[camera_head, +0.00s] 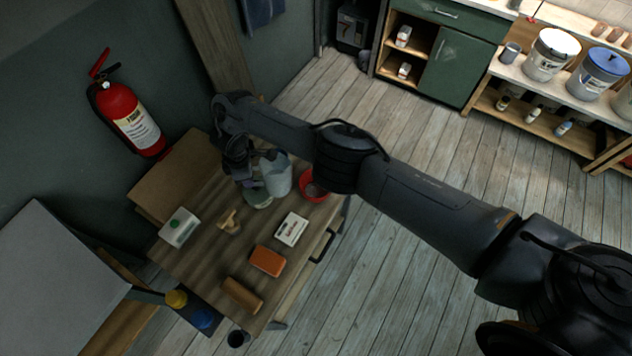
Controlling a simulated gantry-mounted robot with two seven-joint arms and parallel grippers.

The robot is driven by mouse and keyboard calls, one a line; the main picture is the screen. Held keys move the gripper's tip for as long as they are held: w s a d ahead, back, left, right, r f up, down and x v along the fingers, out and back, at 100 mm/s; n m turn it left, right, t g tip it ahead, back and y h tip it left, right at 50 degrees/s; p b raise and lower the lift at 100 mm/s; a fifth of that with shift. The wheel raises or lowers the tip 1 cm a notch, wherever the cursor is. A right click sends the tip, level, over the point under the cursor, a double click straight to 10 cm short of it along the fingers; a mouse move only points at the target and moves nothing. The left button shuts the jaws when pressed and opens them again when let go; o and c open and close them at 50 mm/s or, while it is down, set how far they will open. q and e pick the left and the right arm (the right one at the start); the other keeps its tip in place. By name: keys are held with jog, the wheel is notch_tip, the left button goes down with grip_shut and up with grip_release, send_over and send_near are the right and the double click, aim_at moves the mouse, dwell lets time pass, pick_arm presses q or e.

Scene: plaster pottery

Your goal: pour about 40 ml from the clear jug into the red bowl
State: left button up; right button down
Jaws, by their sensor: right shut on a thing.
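The clear jug (279,178), pale and see-through, is at the far side of the wooden table (205,262). My right gripper (260,168) is at the jug's left side and shut on it. Whether the jug touches the table or is tilted is hard to tell. The red bowl (314,194) stands just right of the jug, with its upper part hidden behind my right arm. What is inside the jug and the bowl cannot be made out. My left gripper is not in view.
A pale greenish dish (259,200) is below the jug. A wooden piece (230,223), white box (291,229), orange block (267,261), brown roll (243,295) and white-green carton (179,227) lie nearer. A fire extinguisher (130,118) hangs on the wall.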

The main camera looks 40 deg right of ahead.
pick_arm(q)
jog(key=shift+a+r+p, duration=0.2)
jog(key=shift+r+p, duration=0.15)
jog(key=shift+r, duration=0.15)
pick_arm(e)
jog(key=shift+s+a+f+n, duration=0.1)
jog(key=shift+s+f+n, duration=0.95)
jog(key=shift+f, duration=0.2)
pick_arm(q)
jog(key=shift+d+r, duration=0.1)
pick_arm(e)
jog(key=shift+w, duration=0.2)
